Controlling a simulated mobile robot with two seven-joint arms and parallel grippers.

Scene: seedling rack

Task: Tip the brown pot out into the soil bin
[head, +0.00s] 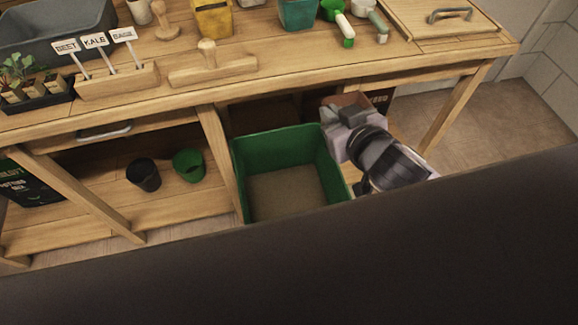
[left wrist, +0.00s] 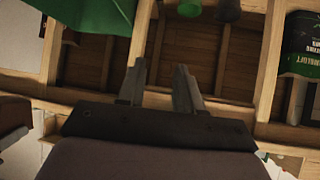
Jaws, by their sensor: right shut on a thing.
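The brown pot (head: 352,99) is in my right gripper (head: 345,116) in the head view, mostly hidden by the fingers. They are at the far right corner of the green soil bin (head: 270,147), beside or just over its rim; the height is unclear. I cannot see into the pot. Brown soil (head: 285,194) covers the bin's floor. My left gripper (left wrist: 158,82) shows only in the left wrist view, with its fingers apart and nothing between them. The green bin (left wrist: 95,12) is at the upper left there.
A wooden bench (head: 330,80) overhangs the bin's far side, and a bench leg (head: 220,155) stands just left of it. A black pot (head: 144,175) and a green pot (head: 188,165) are on the lower shelf. Label stakes (head: 95,41) and tools crowd the bench top.

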